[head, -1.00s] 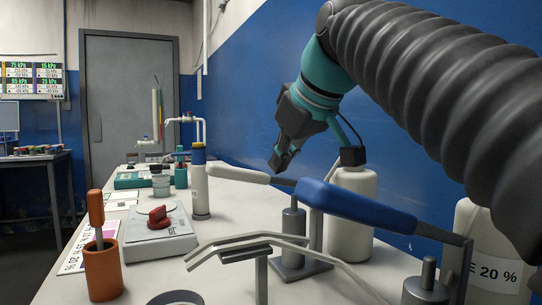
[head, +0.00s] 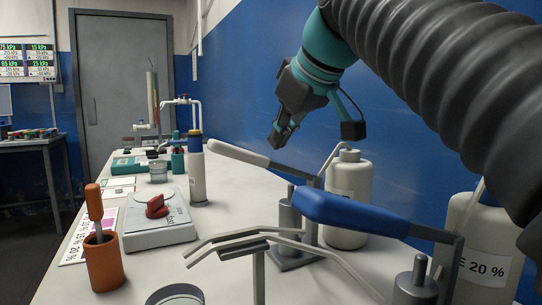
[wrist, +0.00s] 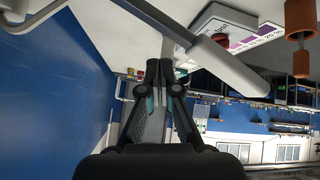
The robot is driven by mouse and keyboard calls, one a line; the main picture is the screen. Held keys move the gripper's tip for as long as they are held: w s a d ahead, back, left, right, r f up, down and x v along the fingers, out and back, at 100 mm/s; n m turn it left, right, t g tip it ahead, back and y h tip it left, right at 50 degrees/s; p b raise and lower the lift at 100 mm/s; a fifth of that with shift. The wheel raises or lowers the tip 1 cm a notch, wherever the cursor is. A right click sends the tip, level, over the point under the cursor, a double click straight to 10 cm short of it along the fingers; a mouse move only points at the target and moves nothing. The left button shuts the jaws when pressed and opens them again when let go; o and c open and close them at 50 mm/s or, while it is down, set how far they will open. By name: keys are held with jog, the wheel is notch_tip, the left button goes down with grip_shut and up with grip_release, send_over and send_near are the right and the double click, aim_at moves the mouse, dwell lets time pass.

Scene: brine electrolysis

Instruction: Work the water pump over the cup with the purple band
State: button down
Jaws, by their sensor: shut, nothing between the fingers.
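A pump with a pale grey lever (head: 238,153) stands beside a pump with a blue lever (head: 350,212) in the head view. No label shows which of them is the water pump. The pale lever slopes up to its free end at the left. My gripper (head: 277,142) is shut and empty, pointing down just above the pale lever. In the wrist view my gripper (wrist: 159,64) shows closed fingers, with the pale lever (wrist: 222,64) crossing near the tips. A cup (head: 174,294) is cut off by the bottom edge; no purple band shows on it.
A white jug (head: 348,190) stands behind the pumps, and another jug (head: 485,262) marked "E 20 %" at the right. A scale (head: 158,228) with a red piece, an orange pot (head: 103,263) and a tall canister (head: 197,178) stand left. The blue wall borders the bench.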

jog(key=shift+w+d+r+p, duration=0.15)
jog(key=shift+r+p, duration=0.15)
jog(key=shift+r, duration=0.15)
jog(key=shift+d+r+p, duration=0.15)
jog(key=shift+r+p, duration=0.15)
jog(key=shift+r, duration=0.15)
jog(key=shift+w+d+r, duration=0.1)
jog(key=shift+d+r, duration=0.15)
jog(key=shift+r, duration=0.35)
jog(key=shift+w+d+r, duration=0.1)
jog(key=shift+d+r, duration=0.15)
jog(key=shift+r, duration=0.35)
dwell(0.4)
jog(key=shift+w+f, duration=0.15)
jog(key=shift+f, duration=0.05)
jog(key=shift+s+d+r+m+h, duration=0.2)
jog(key=shift+r+m, duration=0.5)
jog(key=shift+m, duration=2.5)
jog(key=shift+w+d+r+m+h, duration=0.15)
jog(key=shift+d+r+m, duration=0.35)
jog(key=shift+m, duration=2.7)
jog(key=shift+s+d+r+m+h, duration=0.15)
jog(key=shift+r+m, duration=0.7)
jog(key=shift+m, duration=2.35)
